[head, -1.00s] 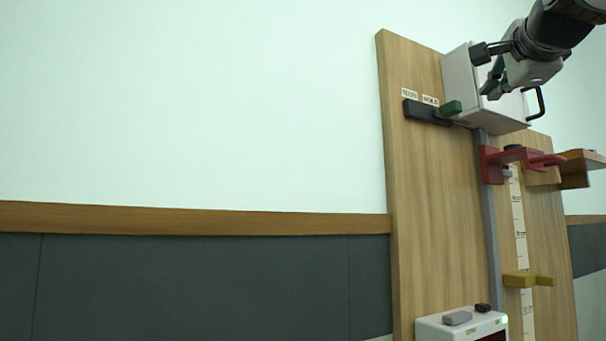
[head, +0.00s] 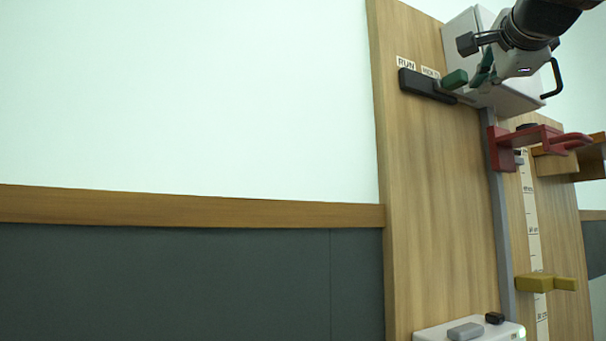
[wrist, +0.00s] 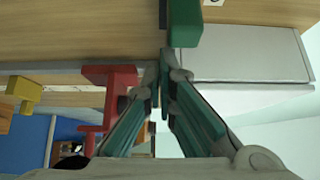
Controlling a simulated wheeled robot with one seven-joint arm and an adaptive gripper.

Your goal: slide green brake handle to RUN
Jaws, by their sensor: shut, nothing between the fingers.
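The green brake handle (head: 454,79) sits at the right end of a black slotted block (head: 412,81) on the wooden board. A RUN label (head: 406,62) is above the block's left end; a second label (head: 430,72), hard to read, is above its right part. My gripper (head: 475,83) is shut and empty, just right of the handle. In the wrist view the handle (wrist: 186,24) is beyond and slightly right of my gripper's fingertips (wrist: 160,88). I cannot tell whether they touch.
A white box (head: 462,35) with a black side handle is behind my gripper. A red bracket (head: 505,145) and a yellow bracket (head: 535,283) are lower along a grey rail (head: 498,210). A white device (head: 430,334) is at the bottom.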

